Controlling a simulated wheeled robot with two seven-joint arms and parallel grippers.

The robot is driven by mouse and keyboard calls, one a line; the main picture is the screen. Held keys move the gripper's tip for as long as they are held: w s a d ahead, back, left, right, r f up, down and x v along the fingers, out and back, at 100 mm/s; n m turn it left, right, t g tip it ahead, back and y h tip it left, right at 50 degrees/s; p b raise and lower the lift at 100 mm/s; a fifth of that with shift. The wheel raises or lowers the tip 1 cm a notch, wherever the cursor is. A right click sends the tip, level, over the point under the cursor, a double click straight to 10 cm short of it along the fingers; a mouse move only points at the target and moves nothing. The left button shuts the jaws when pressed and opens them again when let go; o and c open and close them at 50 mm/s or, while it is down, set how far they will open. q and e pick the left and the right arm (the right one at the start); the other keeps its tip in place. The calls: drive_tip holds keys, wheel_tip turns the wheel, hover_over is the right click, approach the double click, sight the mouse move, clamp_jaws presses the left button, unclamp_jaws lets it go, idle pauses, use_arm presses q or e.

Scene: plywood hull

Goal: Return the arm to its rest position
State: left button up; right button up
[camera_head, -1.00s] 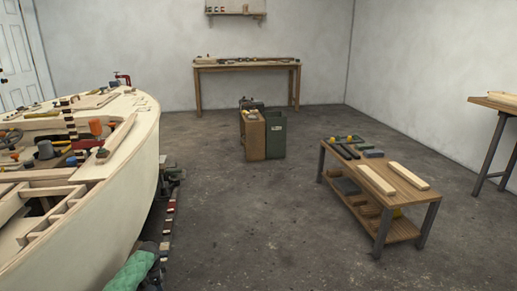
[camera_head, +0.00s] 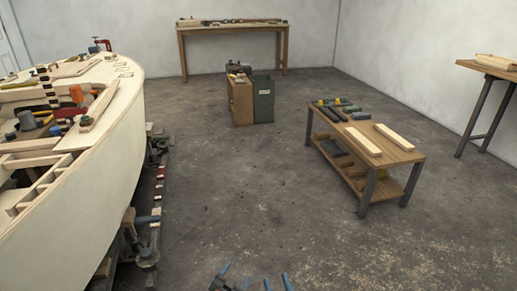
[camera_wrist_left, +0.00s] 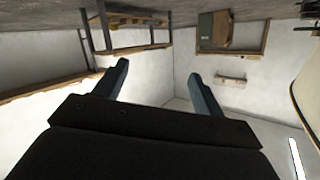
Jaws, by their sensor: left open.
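My left gripper (camera_head: 234,277) shows at the bottom edge of the head view, over the bare floor. Its blue fingertips are apart and nothing is between them. In the left wrist view its two blue fingers (camera_wrist_left: 160,88) are spread wide and empty. That view is upside down, with the floor at the top. My right gripper (camera_head: 277,281) is just to the right of the left one at the bottom edge. Its two blue fingertips stand apart with nothing visible between them. Both arms are otherwise below the head view.
The plywood hull (camera_head: 100,170) fills the left side, with clamps (camera_head: 148,256) along its foot. A low wooden bench (camera_head: 395,147) stands right, a green bin (camera_head: 263,100) further back, and a long table (camera_head: 235,29) at the far wall. The middle floor (camera_head: 225,190) is clear.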

use_arm(q)
drive_tip(key=s+d+r+n+t, duration=0.1)
drive_tip(key=s+r+n+t, duration=0.25)
drive_tip(key=s+r, duration=0.65)
drive_tip(key=s+d+r+n+t, duration=0.2)
drive_tip(key=s+r+t, duration=0.35)
drive_tip(key=r, duration=0.75)
drive_tip(key=s+a+r+g+y+p, duration=0.2)
drive_tip(key=s+a+r+g+p, duration=0.1)
drive_tip(key=s+g+p, duration=0.6)
drive_tip(key=s+a+r+g+y+p, duration=0.2)
drive_tip(key=s+a+g+p, duration=0.4)
drive_tip(key=s+g+p, duration=0.4)
drive_tip(key=shift+s+r+g+p, duration=0.25)
drive_tip(key=shift+r+g+p, duration=0.4)
drive_tip(key=shift+p, duration=1.25)
use_arm(e)
drive_tip(key=s+d+r+g+h, duration=0.2)
drive_tip(key=s+d+r+g, duration=0.1)
drive_tip(key=s+g, duration=0.6)
drive_tip(key=s+d+r+g+h, duration=0.2)
drive_tip(key=s+d+g, duration=0.4)
drive_tip(key=s+g, duration=0.3)
drive_tip(key=shift+r+g+h, duration=0.4)
drive_tip(key=shift+r+g, duration=0.2)
drive_tip(key=shift+r, duration=0.2)
use_arm(q)
drive_tip(key=shift+f, duration=0.15)
drive_tip(key=shift+c, duration=0.2)
